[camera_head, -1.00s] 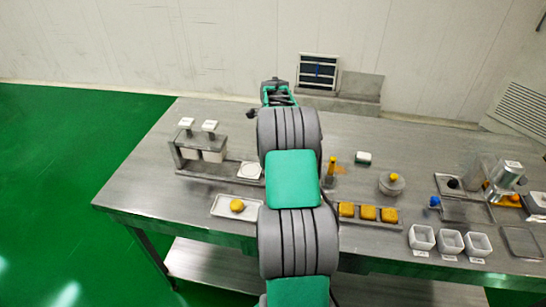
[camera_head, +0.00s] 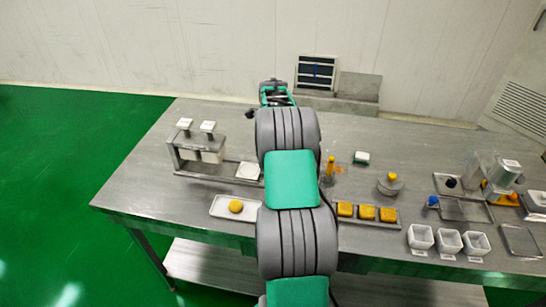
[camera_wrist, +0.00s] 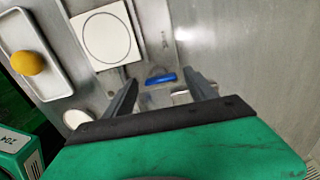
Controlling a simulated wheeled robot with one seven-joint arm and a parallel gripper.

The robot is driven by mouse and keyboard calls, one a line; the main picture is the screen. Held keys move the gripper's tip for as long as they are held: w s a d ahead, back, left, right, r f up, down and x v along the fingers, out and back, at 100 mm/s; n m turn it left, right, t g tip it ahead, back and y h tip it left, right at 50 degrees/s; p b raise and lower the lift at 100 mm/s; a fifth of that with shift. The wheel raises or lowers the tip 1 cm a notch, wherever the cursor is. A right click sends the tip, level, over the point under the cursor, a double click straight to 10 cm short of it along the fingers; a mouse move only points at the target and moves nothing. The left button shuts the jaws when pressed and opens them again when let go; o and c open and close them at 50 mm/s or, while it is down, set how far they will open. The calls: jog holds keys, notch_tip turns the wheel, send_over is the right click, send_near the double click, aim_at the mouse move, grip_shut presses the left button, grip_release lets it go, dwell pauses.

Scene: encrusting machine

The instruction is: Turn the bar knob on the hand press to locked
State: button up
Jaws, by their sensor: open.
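A blue bar knob (camera_wrist: 161,78) lies nearly level in the wrist view, on a grey metal plate that seems to be part of the hand press. My gripper (camera_wrist: 161,81) is open, with one dark finger at each side of the knob in the picture. I cannot tell whether the fingers touch it or how far above it they are. In the head view my arm covers the gripper and the knob. A white square plate with a ring (camera_wrist: 105,35) is at the upper left of the knob; it also shows in the head view (camera_head: 248,171).
A yellow ball (camera_head: 236,206) sits on a white tray (camera_head: 219,208) left of my arm. A yellow-topped post (camera_head: 331,168), a tray of yellow pieces (camera_head: 346,219) and several white cups (camera_head: 420,236) are to the right.

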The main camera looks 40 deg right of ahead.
notch_tip(320, 180, up, 8)
jog(key=shift+f+b, duration=0.1)
jog(key=shift+b, duration=0.35)
jog(key=shift+a, duration=0.1)
